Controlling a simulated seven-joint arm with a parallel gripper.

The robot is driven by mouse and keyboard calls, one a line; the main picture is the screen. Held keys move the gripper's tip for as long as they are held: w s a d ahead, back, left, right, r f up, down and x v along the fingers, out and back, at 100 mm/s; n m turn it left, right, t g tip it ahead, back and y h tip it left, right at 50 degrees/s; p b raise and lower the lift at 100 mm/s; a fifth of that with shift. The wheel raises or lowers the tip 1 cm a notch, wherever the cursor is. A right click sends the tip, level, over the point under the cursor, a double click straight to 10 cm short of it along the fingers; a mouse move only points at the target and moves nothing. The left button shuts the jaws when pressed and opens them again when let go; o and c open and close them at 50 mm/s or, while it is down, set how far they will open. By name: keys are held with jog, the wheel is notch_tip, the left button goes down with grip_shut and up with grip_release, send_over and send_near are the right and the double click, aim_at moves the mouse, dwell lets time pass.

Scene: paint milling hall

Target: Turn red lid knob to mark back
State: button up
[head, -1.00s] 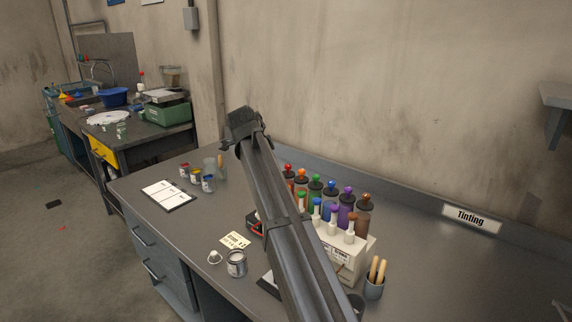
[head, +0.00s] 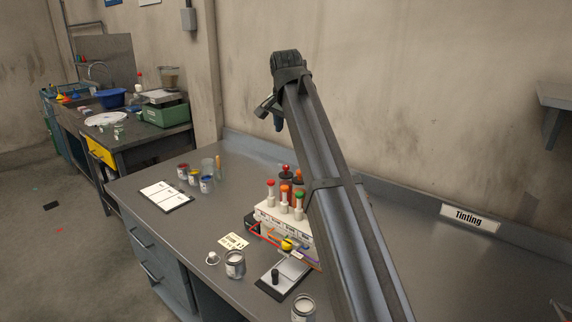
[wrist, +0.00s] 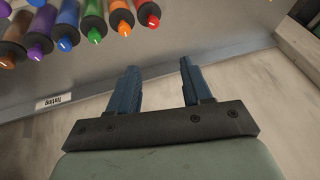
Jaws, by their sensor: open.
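The red lid knob (head: 285,167) tops a dark lid at the left end of the back row of tint bottles. The red knob also shows in the wrist view (wrist: 153,21), at the right end of the row. My gripper (head: 271,113) is high above the bench, behind and above that knob, pointing down. The mark on the red bottle or lid cannot be made out.
An orange-knobbed bottle (head: 298,175) stands beside the red one. Further bottles are hidden behind my arm in the head view. Upright dispensers with red, orange and green tops (head: 284,189) stand in front. The wall (head: 400,110) rises behind the bench.

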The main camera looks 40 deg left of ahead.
aim_at(286, 165)
jog(key=w+a+f+n, duration=0.1)
jog(key=f+n, duration=0.1)
jog(key=f, duration=0.2)
jog(key=w+a+f+n, duration=0.1)
jog(key=f+n, duration=0.1)
jog(key=f, duration=0.3)
jog(key=w+a+f+n, duration=0.1)
jog(key=f+n, duration=0.2)
jog(key=f, duration=0.1)
jog(key=shift+f+g, duration=0.2)
jog(key=shift+g, duration=0.1)
dwell(0.3)
grip_shut()
